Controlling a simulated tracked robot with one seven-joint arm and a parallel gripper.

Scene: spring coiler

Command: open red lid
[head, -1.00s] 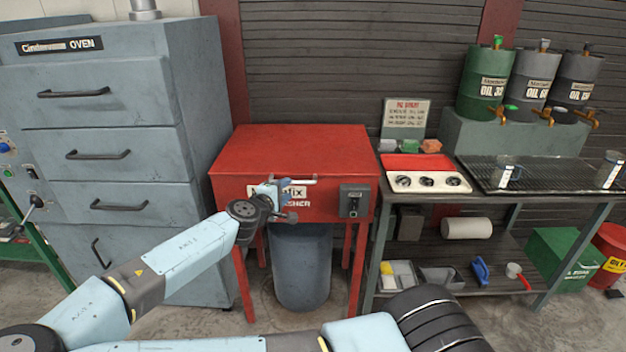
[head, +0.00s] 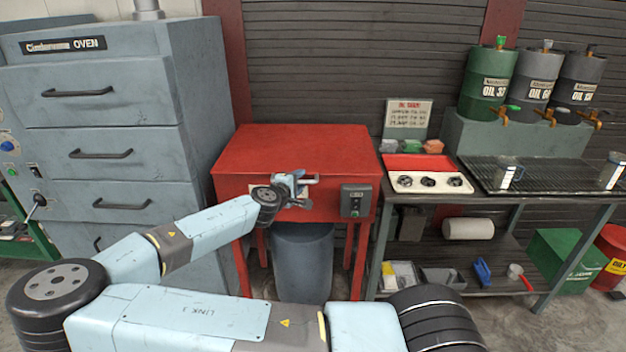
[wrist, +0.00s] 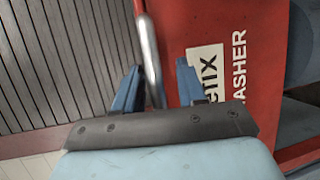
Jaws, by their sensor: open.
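The red lid (head: 300,148) is the flat top of a red washer and lies closed. A pale metal bar handle (head: 314,180) is at its front edge, mostly covered by my gripper in the head view. My gripper (head: 300,182) is open at the front of the washer, just below the lid's front edge. In the wrist view the handle bar (wrist: 149,55) runs between the two blue fingers of my gripper (wrist: 158,68), closer to the left finger. The fingers are not closed on it. Whether the left finger touches the bar I cannot tell.
A switch box (head: 355,200) is on the washer's front right. A grey barrel (head: 303,265) stands beneath. A grey oven (head: 110,130) stands left. A bench (head: 480,190) with a red-and-white tray (head: 430,182) stands right.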

